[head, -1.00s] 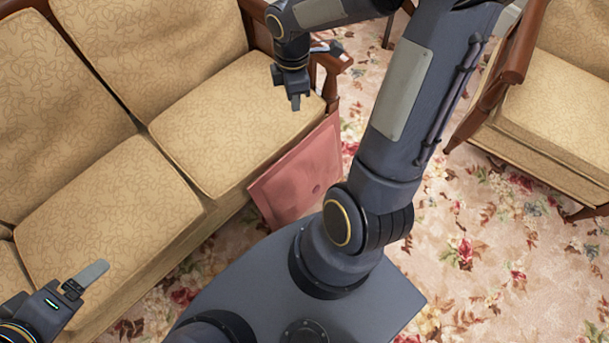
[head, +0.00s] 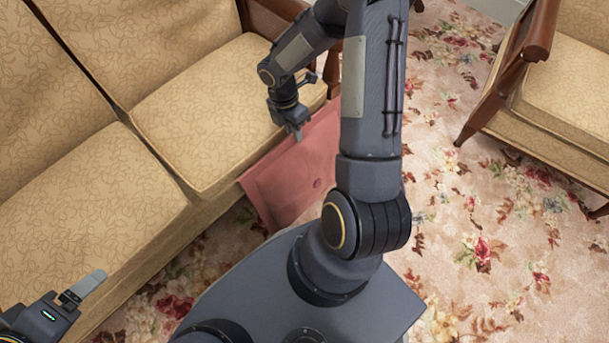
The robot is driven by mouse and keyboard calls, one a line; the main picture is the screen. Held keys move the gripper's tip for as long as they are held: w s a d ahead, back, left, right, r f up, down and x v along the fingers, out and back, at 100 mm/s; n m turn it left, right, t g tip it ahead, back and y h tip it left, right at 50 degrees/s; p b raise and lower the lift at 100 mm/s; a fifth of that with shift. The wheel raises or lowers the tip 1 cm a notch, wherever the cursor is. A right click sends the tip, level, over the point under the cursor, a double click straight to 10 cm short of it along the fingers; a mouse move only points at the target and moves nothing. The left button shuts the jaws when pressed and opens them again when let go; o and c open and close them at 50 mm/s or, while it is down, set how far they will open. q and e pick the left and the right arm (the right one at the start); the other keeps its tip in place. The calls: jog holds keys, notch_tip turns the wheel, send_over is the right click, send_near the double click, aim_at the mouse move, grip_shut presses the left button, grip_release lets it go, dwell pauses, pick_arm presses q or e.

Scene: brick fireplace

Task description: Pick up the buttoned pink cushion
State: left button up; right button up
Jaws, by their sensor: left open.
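The pink cushion (head: 285,185) leans against the front of the tan sofa, its lower part towards the carpet. A darker round button shows on its face, and my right arm covers its right side. My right gripper (head: 295,132) points down at the cushion's upper edge, overlapping it in the picture. I cannot tell whether it touches the cushion or whether its fingers are apart. My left gripper (head: 85,287) is open and empty at the lower left, in front of the sofa and well apart from the cushion.
The tan sofa (head: 90,195) with wooden arms fills the left side. A tan armchair (head: 565,100) with wooden legs stands at the upper right. The floral carpet (head: 470,215) between them is clear.

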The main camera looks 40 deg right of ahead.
jog(key=shift+f, duration=0.5)
jog(key=shift+r, duration=0.1)
grip_shut()
dwell(0.9)
